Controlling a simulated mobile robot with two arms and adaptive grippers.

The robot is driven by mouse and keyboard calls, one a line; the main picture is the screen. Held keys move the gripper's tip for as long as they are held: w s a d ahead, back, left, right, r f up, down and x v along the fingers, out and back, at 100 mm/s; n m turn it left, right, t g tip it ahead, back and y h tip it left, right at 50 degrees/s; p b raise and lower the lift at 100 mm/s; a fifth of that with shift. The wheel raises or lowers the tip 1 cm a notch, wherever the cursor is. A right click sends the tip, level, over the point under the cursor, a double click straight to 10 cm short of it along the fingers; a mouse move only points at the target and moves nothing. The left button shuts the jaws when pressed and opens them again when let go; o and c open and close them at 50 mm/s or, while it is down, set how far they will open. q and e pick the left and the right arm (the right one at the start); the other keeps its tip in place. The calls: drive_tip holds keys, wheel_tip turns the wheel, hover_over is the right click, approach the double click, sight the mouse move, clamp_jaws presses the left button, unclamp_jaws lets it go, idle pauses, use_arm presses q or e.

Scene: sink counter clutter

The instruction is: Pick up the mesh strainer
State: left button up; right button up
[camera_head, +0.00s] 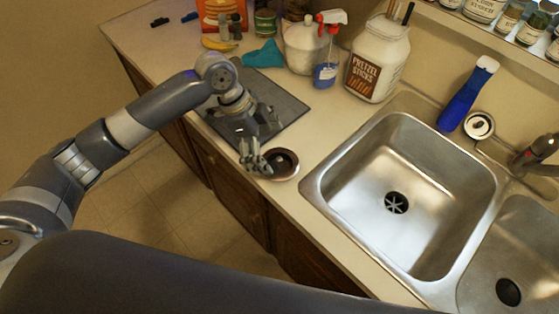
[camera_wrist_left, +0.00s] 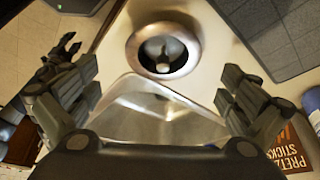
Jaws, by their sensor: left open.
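A small round strainer (camera_head: 282,164) with a wide metal rim and a dark centre lies on the counter near its front edge, left of the sink. I take it to be the mesh strainer, though its mesh is too small to make out. My left gripper (camera_head: 256,158) is open and empty, low over the counter just left of the strainer. In the left wrist view the strainer (camera_wrist_left: 163,48) lies whole beyond the open fingers, near the middle between them, with a pale knob in its centre.
The sink basin (camera_head: 392,200) opens right of the strainer. A dark mat (camera_head: 283,98) lies behind it. A pretzel jar (camera_head: 377,62), a spray bottle (camera_head: 327,62) and a teal cloth (camera_head: 264,55) stand or lie farther back. A blue brush (camera_head: 462,101) is beside the basin.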

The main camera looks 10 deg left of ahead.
sight(278, 159)
use_arm(q)
drive_tip(key=shift+p+x, duration=0.3)
drive_tip(key=shift+x, duration=0.5)
drive_tip(key=p+x, duration=0.1)
drive_tip(key=x, duration=0.2)
drive_tip(key=shift+w+d+f+p, duration=0.15)
drive_tip(key=shift+d+f+p, duration=0.05)
drive_tip(key=shift+d+p, duration=0.2)
drive_tip(key=shift+d+f, duration=0.1)
drive_tip(key=shift+f, duration=0.3)
drive_tip(key=c, duration=0.8)
use_arm(e)
wheel_tip(278, 159, up, 2)
drive_tip(key=shift+w+r, duration=0.15)
drive_tip(key=shift+r, duration=0.1)
